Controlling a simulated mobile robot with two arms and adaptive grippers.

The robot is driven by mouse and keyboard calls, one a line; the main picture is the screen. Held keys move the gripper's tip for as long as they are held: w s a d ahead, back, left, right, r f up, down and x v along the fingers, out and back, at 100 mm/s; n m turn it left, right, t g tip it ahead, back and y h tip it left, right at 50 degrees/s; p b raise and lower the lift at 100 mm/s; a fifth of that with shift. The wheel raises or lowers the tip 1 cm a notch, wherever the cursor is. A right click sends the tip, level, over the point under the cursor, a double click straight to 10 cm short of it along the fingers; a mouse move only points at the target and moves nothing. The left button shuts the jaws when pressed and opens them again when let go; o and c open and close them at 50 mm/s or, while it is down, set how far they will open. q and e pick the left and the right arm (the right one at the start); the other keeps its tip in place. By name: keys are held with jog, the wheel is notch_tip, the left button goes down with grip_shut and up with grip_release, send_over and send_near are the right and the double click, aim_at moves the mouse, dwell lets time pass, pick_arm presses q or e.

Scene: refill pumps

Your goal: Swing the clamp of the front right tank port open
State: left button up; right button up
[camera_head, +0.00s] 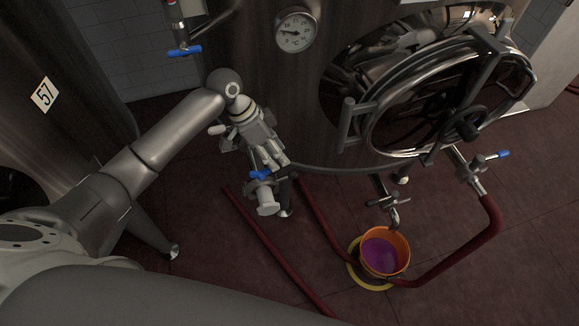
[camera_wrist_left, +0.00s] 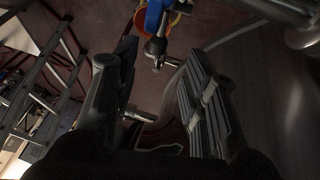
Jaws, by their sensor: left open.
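The steel tank (camera_head: 255,60) stands at the back. A port with a blue valve handle (camera_head: 259,175) sticks out low on it, with a pale round end (camera_head: 267,208). My left gripper (camera_head: 279,162) is open just above this port. In the left wrist view, the open jaws (camera_wrist_left: 157,85) show with the blue handle (camera_wrist_left: 153,14) and a steel fitting (camera_wrist_left: 155,46) beyond them. A small metal part (camera_wrist_left: 140,116) shows between the jaws; I cannot tell whether it is the clamp. Another port (camera_head: 468,172) at the right carries a red hose. My right gripper is not in view.
An orange bucket (camera_head: 401,252) with purple liquid stands on the floor under a small tap (camera_head: 388,203). Red hoses (camera_head: 275,248) lie on the floor. The round tank door (camera_head: 371,129) stands open at the right. A ladder (camera_wrist_left: 62,75) shows in the left wrist view.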

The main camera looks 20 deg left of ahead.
aim_at(289, 173)
pick_arm(q)
jog(key=x, duration=0.5)
jog(key=shift+s+d, duration=0.1)
jog(key=shift+s, duration=0.05)
jog(key=shift+p+x, duration=0.3)
jog(key=shift+x, duration=0.85)
jog(key=shift+d+f, duration=0.1)
jog(key=shift+f, duration=0.45)
jog(key=c, duration=0.9)
grip_shut()
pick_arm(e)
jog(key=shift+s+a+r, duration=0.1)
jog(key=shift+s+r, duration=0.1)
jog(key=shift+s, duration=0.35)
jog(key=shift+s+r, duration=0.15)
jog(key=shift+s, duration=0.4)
